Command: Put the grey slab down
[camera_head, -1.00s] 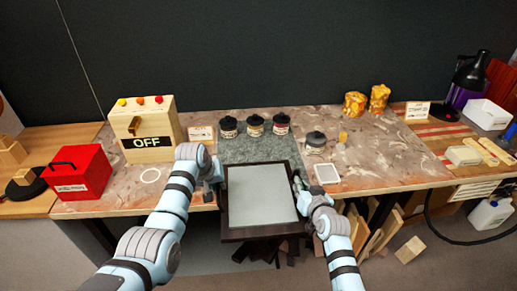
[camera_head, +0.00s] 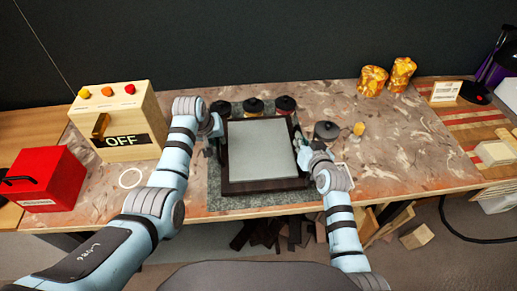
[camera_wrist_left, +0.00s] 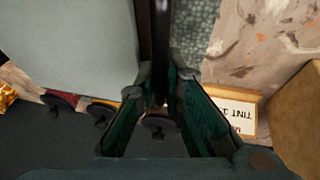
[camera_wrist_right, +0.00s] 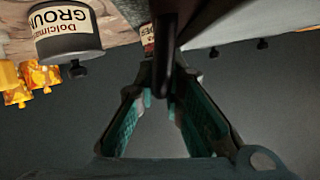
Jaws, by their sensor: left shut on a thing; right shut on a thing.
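The grey slab (camera_head: 262,148) has a dark rim (camera_head: 265,186) around its pale top and lies roughly level over the grey stone mat (camera_head: 235,203) on the bench. I cannot tell whether it touches the mat. My left gripper (camera_head: 214,138) is shut on the left rim, which also shows between its fingers in the left wrist view (camera_wrist_left: 160,45). My right gripper (camera_head: 302,150) is shut on the right rim, seen between its fingers in the right wrist view (camera_wrist_right: 165,50).
Several dark-lidded jars stand close behind the slab, one of them (camera_head: 253,106) right at its far edge. Another jar (camera_head: 326,132) is beside my right gripper. A wooden OFF box (camera_head: 118,125) and a red box (camera_head: 45,180) stand left.

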